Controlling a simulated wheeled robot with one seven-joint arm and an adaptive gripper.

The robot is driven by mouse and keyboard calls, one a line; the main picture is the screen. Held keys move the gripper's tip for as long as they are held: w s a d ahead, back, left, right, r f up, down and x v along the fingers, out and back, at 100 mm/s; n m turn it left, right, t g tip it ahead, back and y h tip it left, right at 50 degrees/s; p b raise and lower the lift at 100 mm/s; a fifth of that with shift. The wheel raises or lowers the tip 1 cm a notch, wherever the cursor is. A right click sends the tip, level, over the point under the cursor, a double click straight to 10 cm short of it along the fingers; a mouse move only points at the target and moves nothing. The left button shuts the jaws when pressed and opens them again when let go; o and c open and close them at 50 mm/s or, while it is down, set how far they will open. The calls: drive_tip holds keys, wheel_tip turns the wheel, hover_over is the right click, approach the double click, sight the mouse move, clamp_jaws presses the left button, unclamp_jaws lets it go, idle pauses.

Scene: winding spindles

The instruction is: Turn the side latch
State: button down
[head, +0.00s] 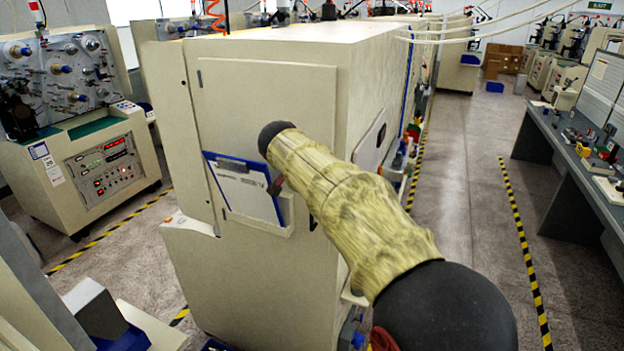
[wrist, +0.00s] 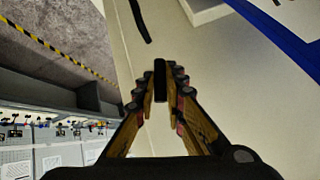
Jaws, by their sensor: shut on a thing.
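The side latch (wrist: 159,78) is a short black bar on the cream cabinet panel (wrist: 215,65). In the wrist view it stands between the fingertips of my gripper (wrist: 160,100), in line with the picture's height. My gripper is shut on it, one brown-padded finger on each side. In the head view my yellow-sleeved arm reaches across the cream cabinet (head: 265,95) and hides the latch. A small dark part beside the sleeve may belong to my gripper.
A blue clipboard (head: 245,190) with white paper hangs in a holder left of my arm. A black strip (wrist: 140,20) lies on the panel beyond the latch. The aisle floor (head: 460,180) at the right is clear, with a workbench (head: 560,135) beyond.

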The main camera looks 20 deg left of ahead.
drive_tip(key=shift+a+n+h+p, duration=0.2)
drive_tip(key=shift+n+h+p, duration=0.4)
drive_tip(key=shift+h+p, duration=0.55)
drive_tip(key=shift+f, duration=0.1)
drive_tip(key=c, duration=2.1)
unclamp_jaws()
drive_tip(key=shift+c, duration=0.2)
drive_tip(key=v, duration=1.2)
drive_tip(key=shift+w+a, duration=0.1)
